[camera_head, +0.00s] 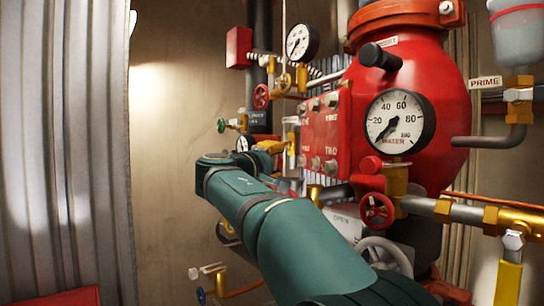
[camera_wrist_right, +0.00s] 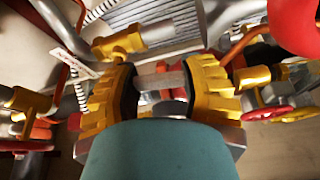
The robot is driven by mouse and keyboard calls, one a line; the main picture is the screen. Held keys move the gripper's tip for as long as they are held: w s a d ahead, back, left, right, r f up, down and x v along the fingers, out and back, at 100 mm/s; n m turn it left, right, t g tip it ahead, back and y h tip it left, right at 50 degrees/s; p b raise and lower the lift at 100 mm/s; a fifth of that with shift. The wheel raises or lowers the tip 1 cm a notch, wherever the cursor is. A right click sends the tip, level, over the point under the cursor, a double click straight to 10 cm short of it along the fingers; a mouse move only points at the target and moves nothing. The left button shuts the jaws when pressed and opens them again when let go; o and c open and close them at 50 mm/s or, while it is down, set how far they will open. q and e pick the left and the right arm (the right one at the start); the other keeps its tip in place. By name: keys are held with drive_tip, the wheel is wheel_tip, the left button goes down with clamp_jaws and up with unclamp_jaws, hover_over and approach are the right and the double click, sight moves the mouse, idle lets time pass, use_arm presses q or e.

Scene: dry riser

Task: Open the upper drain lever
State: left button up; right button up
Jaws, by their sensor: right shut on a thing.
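My right arm, in dark green, reaches up from the bottom of the head view, and its yellow-fingered right gripper (camera_head: 270,147) is at the pipework left of the red panel. In the right wrist view the two yellow fingers of my right gripper (camera_wrist_right: 163,92) are on either side of a short grey bar (camera_wrist_right: 160,79) and are shut on it. The bar looks like the upper drain lever, but its valve body is mostly hidden by my gripper and arm. My left gripper is in neither view.
A red vessel with a large water gauge (camera_head: 399,121) stands at the right. A red panel (camera_head: 326,130) is just right of my gripper. A red handwheel (camera_head: 377,210) and a lower white-handled valve (camera_head: 207,271) are near my arm.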

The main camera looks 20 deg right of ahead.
drive_tip(key=shift+s+d+n+y+p, duration=0.1)
drive_tip(key=shift+s+n+y+p, duration=0.25)
drive_tip(key=shift+n+p, duration=0.5)
drive_tip(key=shift+f+n, duration=0.1)
drive_tip(key=shift+n, duration=0.15)
drive_tip(key=o, duration=1.2)
drive_tip(key=shift+g, duration=0.3)
drive_tip(key=v, duration=1.2)
